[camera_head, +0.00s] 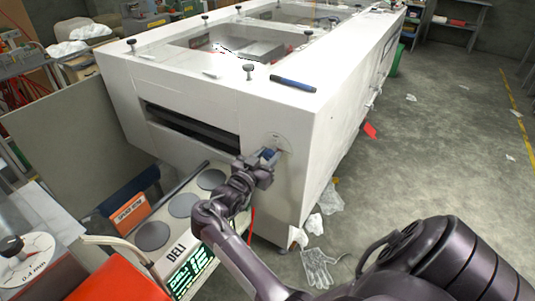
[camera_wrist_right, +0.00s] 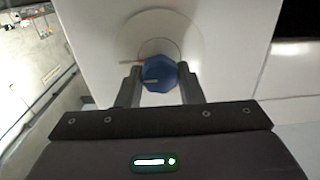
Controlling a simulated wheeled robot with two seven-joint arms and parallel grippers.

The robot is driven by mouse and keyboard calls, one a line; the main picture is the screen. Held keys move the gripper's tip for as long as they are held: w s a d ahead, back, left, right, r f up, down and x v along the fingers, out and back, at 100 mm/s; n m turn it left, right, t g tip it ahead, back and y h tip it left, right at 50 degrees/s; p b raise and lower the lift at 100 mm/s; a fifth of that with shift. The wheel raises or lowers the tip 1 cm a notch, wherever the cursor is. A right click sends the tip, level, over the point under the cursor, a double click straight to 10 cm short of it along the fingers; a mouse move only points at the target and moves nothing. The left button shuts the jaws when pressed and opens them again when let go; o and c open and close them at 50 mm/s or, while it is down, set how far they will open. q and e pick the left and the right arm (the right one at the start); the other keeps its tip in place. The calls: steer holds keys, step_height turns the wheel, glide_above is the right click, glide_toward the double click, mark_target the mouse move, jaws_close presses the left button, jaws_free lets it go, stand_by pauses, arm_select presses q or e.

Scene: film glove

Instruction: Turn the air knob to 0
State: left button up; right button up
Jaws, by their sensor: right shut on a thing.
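The blue air knob (camera_wrist_right: 158,74) sits on a round pale dial plate on the white machine's panel. In the right wrist view a white pointer line on the knob faces down and left, and a red mark shows on the plate at the knob's upper left. In the head view the knob (camera_head: 268,154) is partly hidden by my right gripper (camera_head: 265,158). My right gripper's fingers (camera_wrist_right: 160,88) are on both sides of the knob, shut on it. The dial's figures are too small to read. My left gripper is not in view.
The large white machine (camera_head: 225,88) has a dark slot left of the knob. A bench with grey discs and a DELI display (camera_head: 187,270) stands below. A blue marker (camera_head: 293,84) lies on top. A clear film glove (camera_head: 320,266) lies on the floor.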

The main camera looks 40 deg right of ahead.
steer(key=shift+r+n+p, duration=0.1)
steer(key=shift+n+p, duration=0.5)
steer(key=n+p, duration=0.2)
steer(key=n, duration=0.1)
steer(key=shift+r, duration=0.1)
steer(key=n+p, duration=0.3)
steer(key=shift+w+n, duration=0.1)
steer(key=shift+n, duration=0.3)
steer(key=n+p, duration=0.3)
steer(key=n, duration=0.2)
steer(key=shift+d, duration=0.1)
arm_select(q)
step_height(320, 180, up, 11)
steer(key=p, duration=0.2)
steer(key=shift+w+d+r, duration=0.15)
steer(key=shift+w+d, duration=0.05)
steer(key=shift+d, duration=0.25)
arm_select(e)
steer(key=shift+w+f+n, duration=0.1)
steer(key=shift+f+n, duration=0.1)
steer(key=shift+n, duration=2.2)
